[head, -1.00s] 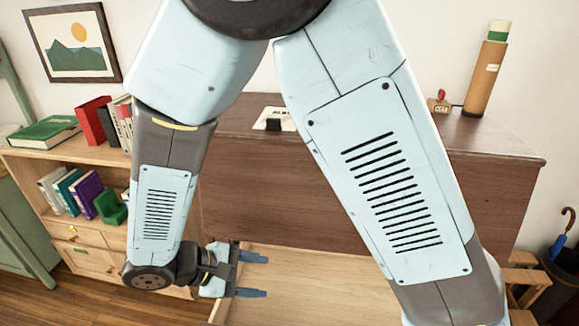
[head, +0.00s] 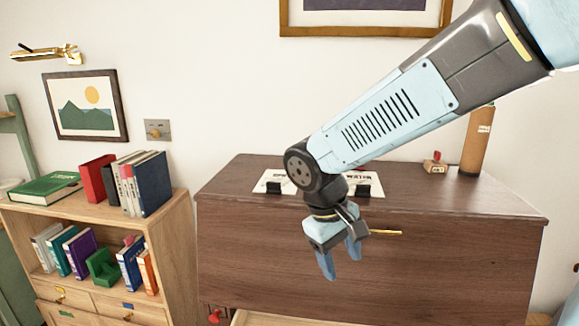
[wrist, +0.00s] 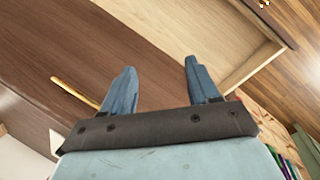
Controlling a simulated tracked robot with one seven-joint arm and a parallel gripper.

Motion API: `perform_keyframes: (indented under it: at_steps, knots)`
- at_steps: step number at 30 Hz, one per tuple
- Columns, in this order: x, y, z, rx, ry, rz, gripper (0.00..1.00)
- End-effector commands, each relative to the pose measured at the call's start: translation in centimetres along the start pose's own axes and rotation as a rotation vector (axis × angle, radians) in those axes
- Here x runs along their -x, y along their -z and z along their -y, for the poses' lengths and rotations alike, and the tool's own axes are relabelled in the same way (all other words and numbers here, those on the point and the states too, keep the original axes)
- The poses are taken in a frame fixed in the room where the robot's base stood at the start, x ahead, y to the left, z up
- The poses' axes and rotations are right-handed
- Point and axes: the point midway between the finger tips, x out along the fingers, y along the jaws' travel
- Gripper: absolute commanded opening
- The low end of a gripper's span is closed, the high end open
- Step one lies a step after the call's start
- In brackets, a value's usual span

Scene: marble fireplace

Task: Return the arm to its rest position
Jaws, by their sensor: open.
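My gripper (head: 341,263) hangs in front of the dark wooden cabinet's upper front, pointing down. Its two blue fingers are apart, with nothing between them. In the wrist view my gripper (wrist: 160,85) is also open and empty, with the brown cabinet front beyond it. My arm reaches in from the upper right of the head view and bends down at the wrist.
The dark cabinet (head: 260,250) has a brass handle (head: 386,233) just right of my gripper. An open pale drawer (wrist: 245,55) shows low down. Papers (head: 272,183) and a cardboard tube (head: 477,145) are on top. A bookshelf (head: 172,240) stands left.

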Motion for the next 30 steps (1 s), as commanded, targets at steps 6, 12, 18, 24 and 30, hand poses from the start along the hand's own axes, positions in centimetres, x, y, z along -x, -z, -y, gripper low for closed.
perform_keyframes:
  at_steps: [6, 12, 18, 24, 30]
  knots:
    - [1.8, -2.8, -3.9, -0.17, 0.07, -0.12, 0.6]
    - [3.3, -5.6, -6.7, -0.315, 0.111, -0.237, 0.6]
    - [4.8, -8.6, -8.9, -0.458, 0.13, -0.361, 0.6]
    - [6.0, -11.2, -10.4, -0.573, 0.128, -0.469, 0.6]
    - [6.5, -12.4, -10.9, -0.626, 0.122, -0.522, 0.6]
